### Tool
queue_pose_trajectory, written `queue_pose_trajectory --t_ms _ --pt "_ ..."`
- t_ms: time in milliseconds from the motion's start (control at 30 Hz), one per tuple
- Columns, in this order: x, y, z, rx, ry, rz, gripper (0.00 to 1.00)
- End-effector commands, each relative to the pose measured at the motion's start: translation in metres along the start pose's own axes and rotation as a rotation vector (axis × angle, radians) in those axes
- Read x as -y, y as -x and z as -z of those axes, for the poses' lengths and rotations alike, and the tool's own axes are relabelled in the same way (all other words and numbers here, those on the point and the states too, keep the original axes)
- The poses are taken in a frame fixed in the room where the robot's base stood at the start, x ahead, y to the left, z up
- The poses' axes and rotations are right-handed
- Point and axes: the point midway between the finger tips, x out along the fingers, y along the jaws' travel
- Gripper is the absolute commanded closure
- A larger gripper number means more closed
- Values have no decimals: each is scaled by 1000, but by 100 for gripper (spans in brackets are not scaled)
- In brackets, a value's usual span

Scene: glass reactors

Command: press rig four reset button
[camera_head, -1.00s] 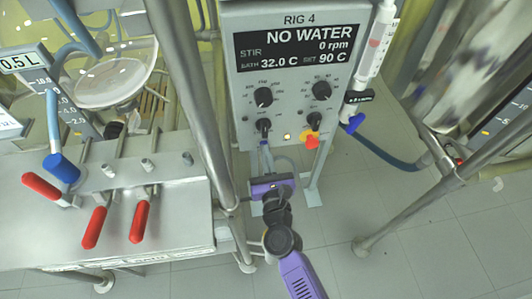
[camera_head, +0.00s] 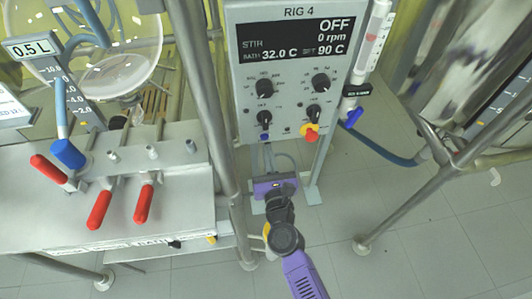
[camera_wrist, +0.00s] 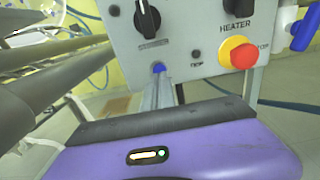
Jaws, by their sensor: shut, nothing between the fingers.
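The Rig 4 control panel (camera_head: 290,70) faces me, and its display (camera_head: 294,40) reads OFF, 0 rpm, bath 32.0 C, set 90 C. A small blue button (camera_head: 265,135) sits below the lower left knob; it also shows in the wrist view (camera_wrist: 158,68). Its label is not readable. My gripper (camera_head: 266,148) is shut and empty, its fingers (camera_wrist: 159,84) pointing up at the blue button from just below. I cannot tell whether the tips touch it.
A red stop button on a yellow base (camera_head: 311,132) is right of the blue button, with a small dark lamp between. A blue-handled valve (camera_head: 352,118) stands further right. A bench with red-handled clamps (camera_head: 100,210) and a metal post (camera_head: 205,100) are left.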

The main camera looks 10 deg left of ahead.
Motion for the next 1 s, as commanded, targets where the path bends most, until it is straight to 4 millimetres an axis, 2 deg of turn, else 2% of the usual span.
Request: queue_pose_trajectory --t_ms 600,800,1000 --pt "-1 87 3 -4 1 -2 100" --pt "-1 100 2 -3 1 -2 100" --pt "-2 102 2 -2 1 -2 100"
